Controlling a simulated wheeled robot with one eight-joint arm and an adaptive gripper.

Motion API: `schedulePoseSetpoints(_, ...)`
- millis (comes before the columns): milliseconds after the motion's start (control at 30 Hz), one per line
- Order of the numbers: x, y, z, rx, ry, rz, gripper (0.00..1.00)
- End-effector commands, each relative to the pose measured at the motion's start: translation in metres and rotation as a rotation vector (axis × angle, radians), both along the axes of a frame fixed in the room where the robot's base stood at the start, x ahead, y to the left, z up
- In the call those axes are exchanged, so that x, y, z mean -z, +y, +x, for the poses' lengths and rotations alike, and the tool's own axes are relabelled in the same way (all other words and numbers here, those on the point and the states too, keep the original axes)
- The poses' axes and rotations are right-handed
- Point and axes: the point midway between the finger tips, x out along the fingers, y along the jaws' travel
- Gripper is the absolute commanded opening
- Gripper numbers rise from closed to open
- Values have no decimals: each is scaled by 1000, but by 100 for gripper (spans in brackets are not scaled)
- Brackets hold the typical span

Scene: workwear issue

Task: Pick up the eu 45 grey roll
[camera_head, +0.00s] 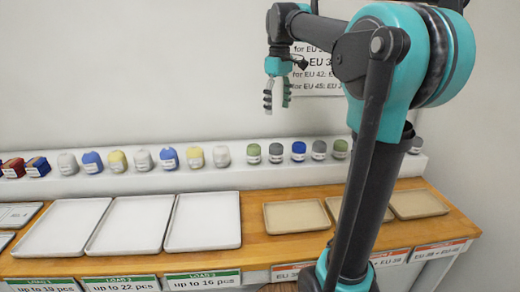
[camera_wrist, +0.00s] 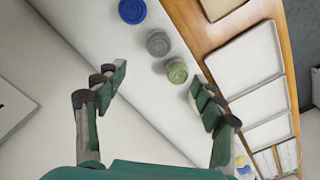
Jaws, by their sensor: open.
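Two grey rolls stand on the white ledge in the head view, one (camera_head: 276,152) between a green and a blue roll, the other (camera_head: 319,149) between a blue and a green roll. Their labels are too small to read, so I cannot tell which is EU 45. My gripper (camera_head: 277,98) hangs open and empty above the ledge, over the left grey roll in the picture. In the wrist view, a grey roll (camera_wrist: 158,44) lies between a blue roll (camera_wrist: 132,10) and a green roll (camera_wrist: 177,71), beyond my open gripper (camera_wrist: 158,75).
Other white, blue and yellow rolls and boxed items (camera_head: 37,167) line the ledge to the left. White trays (camera_head: 207,222) and tan trays (camera_head: 296,216) lie on the wooden counter in front. A wall with a printed sign (camera_head: 318,84) stands behind. My arm hides part of the ledge at right.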

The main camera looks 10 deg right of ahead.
Motion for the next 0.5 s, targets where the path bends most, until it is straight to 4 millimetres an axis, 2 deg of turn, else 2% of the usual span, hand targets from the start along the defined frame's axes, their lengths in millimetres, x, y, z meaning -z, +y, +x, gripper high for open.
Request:
schedulePoseSetpoints(67,0,0,1,-6,4,-1,69)
schedulePoseSetpoints(167,12,0,1,-8,4,-1,69)
schedulePoseSetpoints(500,80,0,1,-6,4,-1,69)
